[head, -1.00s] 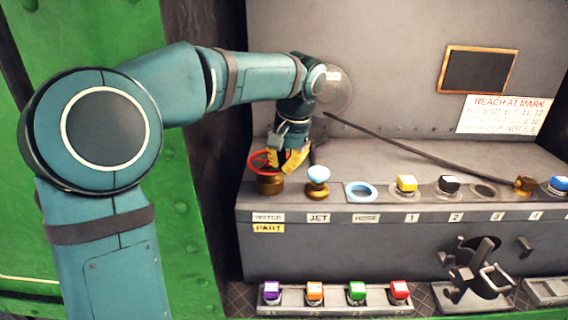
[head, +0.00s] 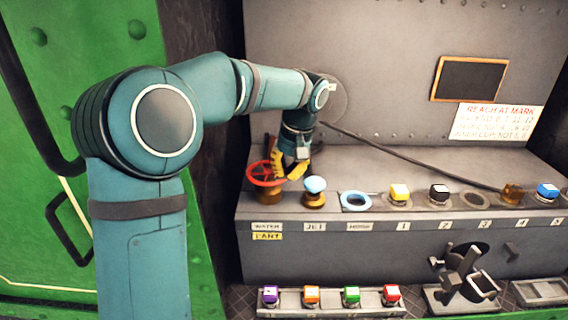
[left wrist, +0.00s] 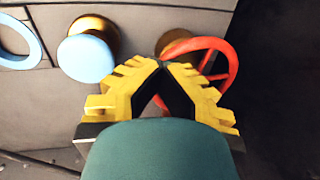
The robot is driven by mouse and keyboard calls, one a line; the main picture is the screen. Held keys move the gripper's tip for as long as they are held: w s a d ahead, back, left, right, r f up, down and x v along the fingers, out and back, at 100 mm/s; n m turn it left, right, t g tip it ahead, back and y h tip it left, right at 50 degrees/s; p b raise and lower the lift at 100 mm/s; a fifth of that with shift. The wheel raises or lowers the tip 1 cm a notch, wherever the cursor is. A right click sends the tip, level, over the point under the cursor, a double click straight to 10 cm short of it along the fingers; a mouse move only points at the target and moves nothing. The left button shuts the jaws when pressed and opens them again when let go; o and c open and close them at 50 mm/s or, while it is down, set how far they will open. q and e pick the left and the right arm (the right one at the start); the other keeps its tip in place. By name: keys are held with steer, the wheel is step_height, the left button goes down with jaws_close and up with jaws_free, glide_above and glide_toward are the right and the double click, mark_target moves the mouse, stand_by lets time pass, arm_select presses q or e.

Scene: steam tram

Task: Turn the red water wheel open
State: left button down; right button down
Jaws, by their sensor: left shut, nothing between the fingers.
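The red water wheel (head: 264,174) sits on a brass base at the left end of the grey console, above the labels "WATER" and "PART". In the left wrist view the red wheel (left wrist: 222,62) shows at the upper right, partly hidden behind the fingers. My left gripper (head: 280,172) reaches down at the right side of the wheel. Its yellow fingers (left wrist: 160,64) are shut with their tips together and hold nothing. The tips overlap the wheel's edge in the view; I cannot tell whether they touch it. My right gripper is not in view.
Right of the wheel are a light blue jet knob (head: 316,185), a blue ring (head: 356,201) and several coloured cubes along the console. A dark rod (head: 420,161) slants across the console's back. A tray of cubes (head: 332,310) and a black clamp-like fixture (head: 465,275) stand lower down.

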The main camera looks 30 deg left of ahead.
arm_select(q)
steer(key=n+p, duration=0.1)
steer(key=n, duration=0.1)
steer(key=w+n+p, duration=0.1)
steer(key=p, duration=0.1)
steer(key=shift+w+a+f+n+g, duration=0.1)
steer(key=shift+w+a+n+g, duration=0.1)
steer(key=shift+n+g, duration=0.2)
steer(key=n+p, duration=0.2)
steer(key=shift+w+a+n+h, duration=0.3)
steer(key=shift+w+h, duration=0.1)
steer(key=shift+w+a+f+n+g+h+p, duration=0.1)
steer(key=shift+w+a+n+g+h+p, duration=0.15)
steer(key=shift+n+p, duration=0.45)
steer(key=shift+w+a+f+n+g+h+p, duration=0.15)
steer(key=shift+a+n+p, duration=0.25)
steer(key=shift+n, duration=0.6)
steer(key=shift+r, duration=0.1)
steer(key=c, duration=1.1)
jaws_free()
steer(key=shift+w, duration=0.1)
steer(key=shift+o, duration=0.2)
steer(key=shift+w, duration=0.1)
steer(key=shift+r, duration=0.1)
steer(key=v, duration=1.1)
steer(key=shift+r, duration=0.45)
